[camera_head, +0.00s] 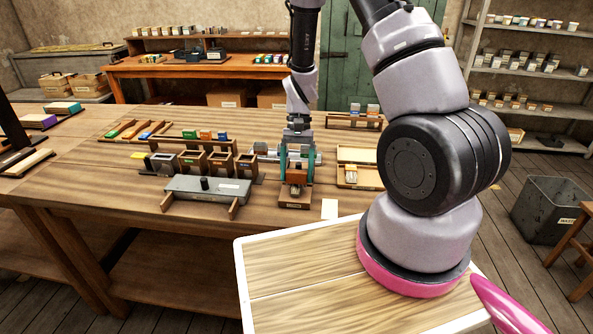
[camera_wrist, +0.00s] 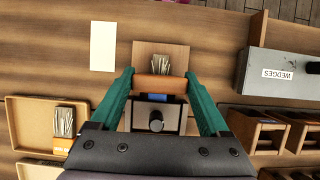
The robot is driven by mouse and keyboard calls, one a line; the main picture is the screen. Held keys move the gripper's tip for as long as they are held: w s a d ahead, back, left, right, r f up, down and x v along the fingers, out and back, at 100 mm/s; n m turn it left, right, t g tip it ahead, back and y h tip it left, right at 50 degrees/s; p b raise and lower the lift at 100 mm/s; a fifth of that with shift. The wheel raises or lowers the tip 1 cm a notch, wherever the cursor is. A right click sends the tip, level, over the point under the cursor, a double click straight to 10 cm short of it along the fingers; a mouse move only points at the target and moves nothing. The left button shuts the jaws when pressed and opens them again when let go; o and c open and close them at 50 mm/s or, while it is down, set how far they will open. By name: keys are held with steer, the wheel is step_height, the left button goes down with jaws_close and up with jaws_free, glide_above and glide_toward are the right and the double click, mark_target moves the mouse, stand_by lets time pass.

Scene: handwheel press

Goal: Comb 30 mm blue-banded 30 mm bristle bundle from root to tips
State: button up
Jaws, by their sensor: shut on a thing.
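My gripper (camera_wrist: 160,88) has its two teal fingers shut on the ends of an orange-brown bar, which looks like the comb (camera_wrist: 161,90). In the head view my gripper (camera_head: 298,163) and the comb (camera_head: 297,172) are over the front of a small wooden stand. The bristle bundle (camera_wrist: 159,63) lies on the stand's wooden board (camera_wrist: 180,52), its pale bristles showing beyond the comb. A bit of blue band (camera_wrist: 152,98) shows on the near side of the comb. The comb crosses above the bundle and hides its middle; I cannot tell whether its teeth touch the bristles.
A black knob (camera_wrist: 156,121) stands behind the band. A shallow tray (camera_head: 368,152) with another bundle (camera_wrist: 64,121) is beside the stand. A grey box marked WEDGES (camera_head: 208,190) and open wooden boxes (camera_head: 221,162) are on the other side. A white card (camera_wrist: 103,46) lies near the front edge.

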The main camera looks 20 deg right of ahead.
mark_target(295, 194)
steer(key=shift+s, duration=0.15)
steer(key=shift+s+a, duration=0.2)
steer(key=shift+s, duration=0.15)
steer(key=shift+s, duration=0.1)
steer(key=shift+s+a+f, duration=0.1)
steer(key=shift+s+a, duration=0.05)
steer(key=shift+s, duration=0.1)
steer(key=shift+s+a+f, duration=0.1)
steer(key=shift+s+a, duration=0.05)
steer(key=shift+s, duration=0.3)
steer(key=shift+c, duration=0.8)
steer(key=shift+s+a, duration=0.2)
steer(key=shift+s, duration=0.2)
